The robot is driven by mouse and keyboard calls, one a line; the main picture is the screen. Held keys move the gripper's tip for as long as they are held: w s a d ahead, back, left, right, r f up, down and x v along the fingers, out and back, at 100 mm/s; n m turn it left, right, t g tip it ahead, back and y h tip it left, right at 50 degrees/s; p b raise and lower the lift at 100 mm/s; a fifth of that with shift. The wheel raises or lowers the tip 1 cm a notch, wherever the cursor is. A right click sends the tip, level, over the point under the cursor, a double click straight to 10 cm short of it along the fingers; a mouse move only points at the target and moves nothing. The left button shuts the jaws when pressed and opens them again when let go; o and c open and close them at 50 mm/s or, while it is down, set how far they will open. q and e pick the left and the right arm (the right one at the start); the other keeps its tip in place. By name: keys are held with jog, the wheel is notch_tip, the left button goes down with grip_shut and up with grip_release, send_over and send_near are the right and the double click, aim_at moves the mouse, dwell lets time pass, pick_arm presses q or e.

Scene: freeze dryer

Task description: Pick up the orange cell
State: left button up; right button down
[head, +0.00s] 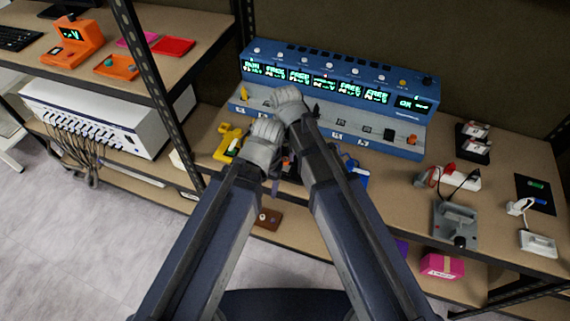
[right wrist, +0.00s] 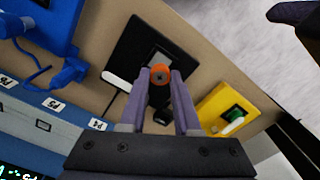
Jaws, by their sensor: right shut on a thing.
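The orange cell (right wrist: 160,75) shows in the right wrist view as a round orange end with a dark centre. My right gripper (right wrist: 161,82) is shut on it, with a purple finger on each side. The cell is in front of a black charger-like block (right wrist: 128,50) with a grey square; I cannot tell whether they touch. In the head view my two forearms and grey wrists cover this spot, so the cell is hidden there. My left wrist (head: 262,145) is close beside the right one (head: 290,103); its fingers cannot be made out.
A blue multi-channel station (head: 340,75) with lit screens stands behind my wrists. A yellow block (head: 225,150) is to the left and a blue one (head: 358,180) to the right. Shelf posts (head: 150,75) rise at the left. The bench (head: 400,180) has bare room right of the blue block.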

jog(key=shift+r+p, duration=0.8)
jog(key=shift+r, duration=0.15)
